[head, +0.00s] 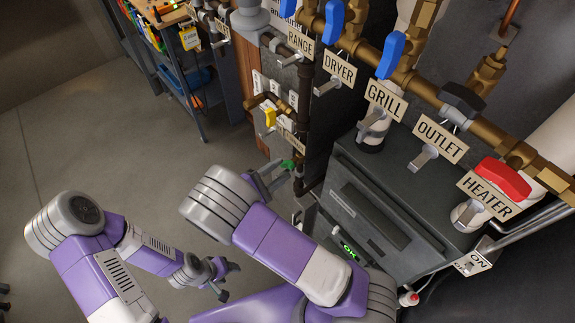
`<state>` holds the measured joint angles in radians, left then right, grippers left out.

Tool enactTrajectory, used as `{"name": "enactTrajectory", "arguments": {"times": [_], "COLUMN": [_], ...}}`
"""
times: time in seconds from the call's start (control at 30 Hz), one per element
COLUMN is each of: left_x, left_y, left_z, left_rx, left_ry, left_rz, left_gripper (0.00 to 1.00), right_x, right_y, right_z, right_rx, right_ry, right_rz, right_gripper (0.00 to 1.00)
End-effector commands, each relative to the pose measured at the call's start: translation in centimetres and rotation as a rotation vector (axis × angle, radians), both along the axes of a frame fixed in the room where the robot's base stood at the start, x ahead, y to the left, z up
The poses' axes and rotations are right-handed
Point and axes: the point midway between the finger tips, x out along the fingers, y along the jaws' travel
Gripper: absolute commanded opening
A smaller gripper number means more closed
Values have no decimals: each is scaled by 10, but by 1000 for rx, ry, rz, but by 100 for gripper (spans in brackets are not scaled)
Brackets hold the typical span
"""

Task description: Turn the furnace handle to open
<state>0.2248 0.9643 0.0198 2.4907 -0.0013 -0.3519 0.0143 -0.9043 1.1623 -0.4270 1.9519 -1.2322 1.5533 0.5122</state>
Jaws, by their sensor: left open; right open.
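A small green handle (293,169) is on the dark vertical pipe left of the grey box, and looks like the furnace handle, though no furnace label is readable. My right gripper (281,175) reaches out from behind my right arm. Its jaws are open, with the fingertips at or very near the green handle; I cannot tell whether they touch it. My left gripper (222,280) is open and empty, low over the floor, well away from the handle.
A dark grey box (395,190) with a green OK display (348,250) stands to the right. Above it run brass pipes with blue, black and red handles, including the red heater handle (499,178). A yellow handle (270,117) is nearby. Open floor (100,140) lies to the left.

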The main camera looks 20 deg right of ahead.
Motion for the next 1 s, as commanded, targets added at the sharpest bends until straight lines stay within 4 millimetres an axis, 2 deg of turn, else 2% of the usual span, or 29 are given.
{"name": "enactTrajectory", "arguments": {"times": [0.03, 0.2, 0.57, 0.67, 0.83, 1.0], "left_x": [0, 0, 0, 0, 0, 0], "left_y": [0, 0, 0, 0, 0, 0], "left_z": [-2, -4, -4, -4, -4, -4], "left_rx": [0, 0, 0, 0, 0, 0], "left_ry": [0, 0, 0, 0, 0, 0], "left_rz": [0, 0, 0, 0, 0, 0], "left_gripper": [55, 55, 55, 55, 55, 55], "right_x": [2, 10, 12, 12, 12, 12], "right_y": [-9, -28, -34, -34, -34, -34], "right_z": [-1, 0, 0, 0, 0, 0], "right_rx": [0, 0, 0, 1, 0, -1], "right_ry": [1, 1, 2, 2, 2, 4], "right_rz": [-4, -1, 1, 0, 1, 0], "right_gripper": [40, 40, 40, 28, 2, 0]}}
